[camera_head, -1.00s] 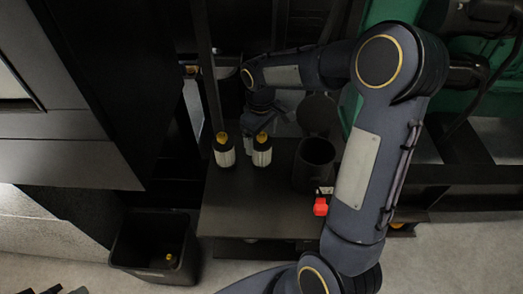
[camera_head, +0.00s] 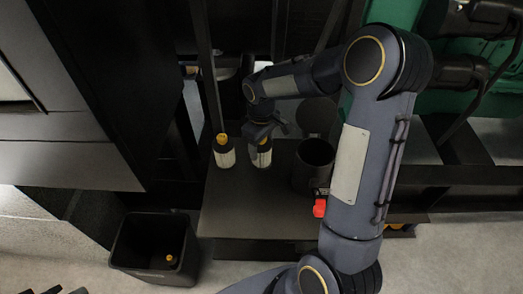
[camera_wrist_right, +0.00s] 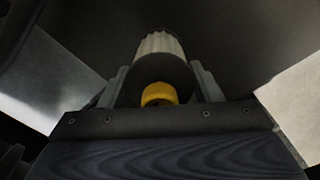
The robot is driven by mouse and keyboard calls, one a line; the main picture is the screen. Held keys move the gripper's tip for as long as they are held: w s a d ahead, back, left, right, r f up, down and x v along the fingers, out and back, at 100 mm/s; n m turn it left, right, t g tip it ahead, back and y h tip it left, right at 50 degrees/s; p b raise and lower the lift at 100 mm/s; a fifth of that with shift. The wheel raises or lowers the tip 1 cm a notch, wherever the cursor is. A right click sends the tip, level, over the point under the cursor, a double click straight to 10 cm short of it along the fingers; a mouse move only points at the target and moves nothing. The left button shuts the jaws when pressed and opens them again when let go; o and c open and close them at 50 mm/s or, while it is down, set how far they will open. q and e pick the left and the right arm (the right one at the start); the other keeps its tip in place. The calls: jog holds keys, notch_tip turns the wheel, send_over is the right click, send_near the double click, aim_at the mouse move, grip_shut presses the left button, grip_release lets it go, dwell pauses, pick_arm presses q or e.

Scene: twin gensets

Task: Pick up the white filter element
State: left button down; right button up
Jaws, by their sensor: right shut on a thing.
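Two white filter elements with black tops and yellow knobs stand side by side on a dark shelf (camera_head: 235,205). My right gripper (camera_head: 261,142) has come down over the right one, the white filter element (camera_head: 261,158), and is shut on it. In the right wrist view, the same white filter element (camera_wrist_right: 160,44) shows its pleated side, black top and yellow knob between the fingers of my right gripper (camera_wrist_right: 160,82). It appears upright, at shelf level; I cannot tell whether it touches the shelf. The other filter element (camera_head: 224,157) stands just left, apart from the gripper. My left gripper is not in view.
A dark open cylinder (camera_head: 314,163) stands to the right on the shelf, with a red part (camera_head: 319,208) near it. A black bin (camera_head: 150,262) with a yellow-knobbed item inside is on the floor at lower left. A dark upright post (camera_head: 210,90) rises behind the left filter element.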

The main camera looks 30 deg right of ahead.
jog(key=shift+r, duration=0.1)
jog(key=shift+r, duration=0.65)
jog(key=s+a+r+p, duration=0.1)
jog(key=s+a+r, duration=0.3)
jog(key=r, duration=0.4)
jog(key=s+a+r+p, duration=0.2)
jog(key=s+a+r, duration=0.3)
jog(key=r, duration=0.3)
jog(key=shift+a+r, duration=0.25)
jog(key=shift+a, duration=0.6)
